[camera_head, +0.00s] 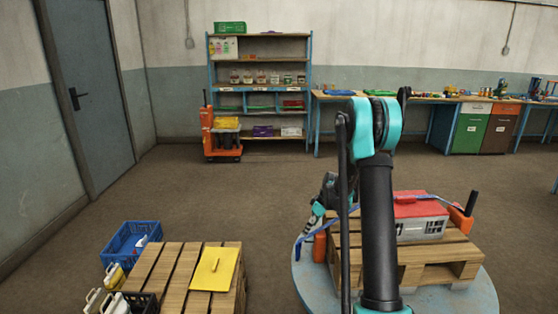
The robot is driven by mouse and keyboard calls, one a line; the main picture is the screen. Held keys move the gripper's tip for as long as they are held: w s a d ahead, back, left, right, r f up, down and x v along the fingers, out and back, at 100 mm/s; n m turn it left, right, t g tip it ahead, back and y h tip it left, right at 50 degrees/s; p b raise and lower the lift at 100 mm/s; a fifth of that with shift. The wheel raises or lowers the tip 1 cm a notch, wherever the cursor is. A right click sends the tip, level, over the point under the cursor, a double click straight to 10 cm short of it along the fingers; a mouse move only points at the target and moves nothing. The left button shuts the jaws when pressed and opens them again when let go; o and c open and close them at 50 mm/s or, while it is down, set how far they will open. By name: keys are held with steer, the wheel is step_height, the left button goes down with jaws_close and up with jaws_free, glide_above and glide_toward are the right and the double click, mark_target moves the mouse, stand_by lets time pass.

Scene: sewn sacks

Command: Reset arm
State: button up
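My arm, black with teal joints, rises in the front right of the head view and bends over at the top. Its far part comes down behind the upright link to the left. My gripper (316,230) seems to be at the dark end there, beside the left edge of the right-hand pallet. It is small, dark and partly hidden, so its fingers cannot be made out. I see nothing clearly held in it.
A wooden pallet (440,255) on a round blue-grey platform (483,297) carries a red-and-white house-like box (421,218). Shelves (258,92) and workbenches line the back wall. The floor between is clear.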

steer(key=s+r+m+t+h, duration=0.1)
steer(key=s+r+m, duration=0.3)
steer(key=s, duration=0.5)
steer(key=s+r+m+h, duration=0.1)
steer(key=s+r, duration=0.5)
steer(key=s, duration=0.2)
steer(key=s+d+m, duration=0.1)
steer(key=s+m, duration=0.2)
steer(key=s, duration=0.7)
steer(key=s+d+m+t+h, duration=0.1)
steer(key=s+d+m, duration=0.1)
steer(key=s, duration=0.8)
steer(key=shift+f+m, duration=0.4)
steer(key=shift+m, duration=0.2)
